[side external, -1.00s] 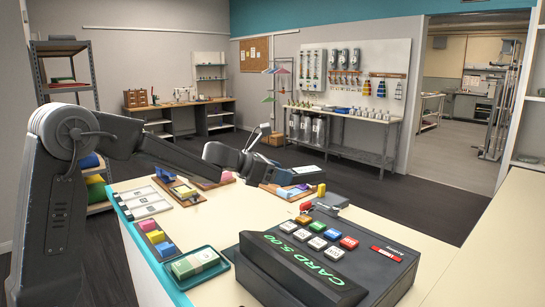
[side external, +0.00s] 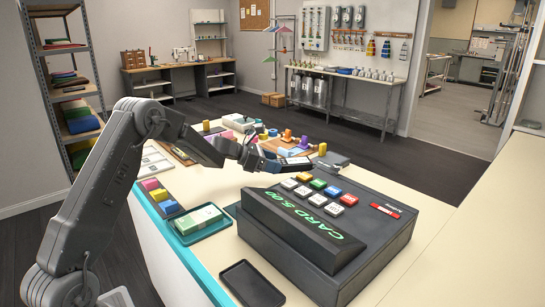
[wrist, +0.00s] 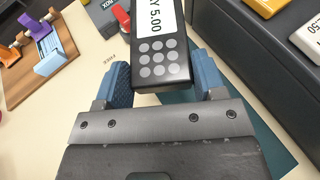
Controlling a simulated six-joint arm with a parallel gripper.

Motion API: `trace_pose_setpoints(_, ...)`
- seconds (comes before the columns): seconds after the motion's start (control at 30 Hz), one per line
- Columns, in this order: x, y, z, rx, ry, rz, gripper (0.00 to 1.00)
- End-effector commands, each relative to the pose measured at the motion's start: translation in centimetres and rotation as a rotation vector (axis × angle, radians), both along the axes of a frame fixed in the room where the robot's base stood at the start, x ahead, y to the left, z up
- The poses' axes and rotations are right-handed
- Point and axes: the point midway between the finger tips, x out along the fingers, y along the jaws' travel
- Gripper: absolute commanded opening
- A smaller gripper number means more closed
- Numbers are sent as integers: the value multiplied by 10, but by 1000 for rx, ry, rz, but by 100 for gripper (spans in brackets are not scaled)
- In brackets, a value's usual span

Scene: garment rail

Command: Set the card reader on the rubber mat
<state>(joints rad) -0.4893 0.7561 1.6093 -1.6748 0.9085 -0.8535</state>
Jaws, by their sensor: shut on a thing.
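The card reader (wrist: 160,60) is a dark handset with a white display and round grey keys. It lies between the blue fingertips of my gripper (wrist: 160,85), which is shut on it. In the side view the reader (side external: 294,161) shows small at the end of my gripper (side external: 272,163), behind the cash register. A dark teal patch (wrist: 262,118), likely the rubber mat, shows below and right of the reader in the wrist view, partly covered by my gripper. I cannot tell the gap between reader and mat. The mat is not clear in the side view.
The big dark cash register (side external: 325,225) stands close on the right. A wooden board (wrist: 38,50) with orange and purple pieces lies to the left. A tray with banknotes (side external: 199,222) and an empty black tray (side external: 251,284) are nearer the side camera. Pale counter is bare between.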

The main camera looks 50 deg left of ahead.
Motion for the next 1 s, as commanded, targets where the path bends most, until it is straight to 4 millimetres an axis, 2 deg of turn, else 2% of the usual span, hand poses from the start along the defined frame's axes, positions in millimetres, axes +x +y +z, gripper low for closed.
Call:
trace_pose_setpoints(0.53, 0, -1, -49, -2, 0, -1, 28)
trace_pose_setpoints(1.0, 0, -1, -59, 0, -4, -1, 28)
